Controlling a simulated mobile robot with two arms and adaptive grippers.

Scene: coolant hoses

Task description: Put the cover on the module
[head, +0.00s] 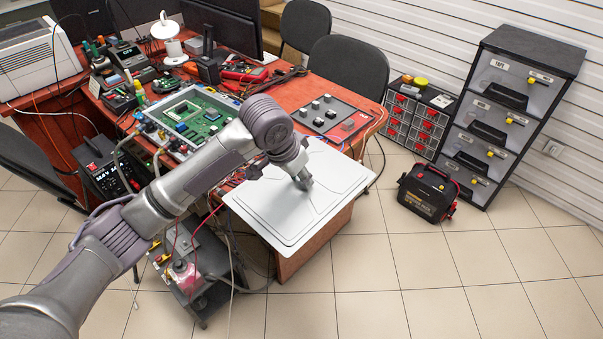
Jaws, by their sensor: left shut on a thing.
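The cover (285,212) is a large flat light-grey panel with rounded corners and shallow raised lines. It is at the front right edge of the red table, partly reaching past it. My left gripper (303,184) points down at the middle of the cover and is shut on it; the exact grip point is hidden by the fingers. The module (208,112) is a blue-rimmed tray with a green circuit board on the table, left of the cover. It is open on top, and my left forearm hides its near right part. My right gripper is out of view.
A dark plate with small blocks (328,115) lies behind the cover. Tools, a lamp (168,38) and a monitor (226,22) crowd the table's back. A cart (205,275) with hoses and cables stands below. Drawers (500,110) and a black case (428,192) stand right; the floor in front is clear.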

